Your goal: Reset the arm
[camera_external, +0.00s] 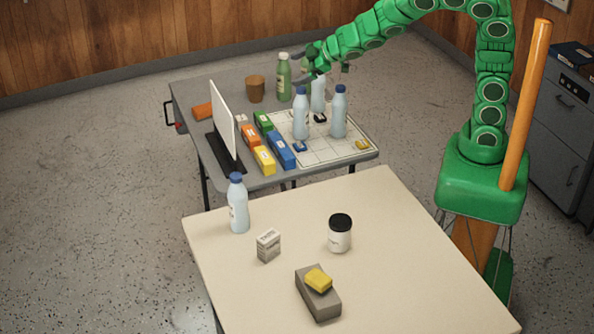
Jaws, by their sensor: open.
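My gripper (318,67) is at the end of my green arm, above the far grey table (196,92). It hangs close to a green bottle (284,78) and over a pale bottle with its top partly hidden (318,95). I cannot tell whether it touches either bottle. The jaws are open, though the fingers are small and partly lost against the bottles. My arm arches up out of the top of the picture and comes down to its base at the right.
Two blue-capped bottles (301,118) (339,115) stand on a white grid sheet (318,152). Coloured boxes (281,150), a white panel (222,118) and a brown cup (255,90) stand nearby. The near cream table (400,235) holds another bottle (237,205), a jar (340,236) and a grey block (318,300).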

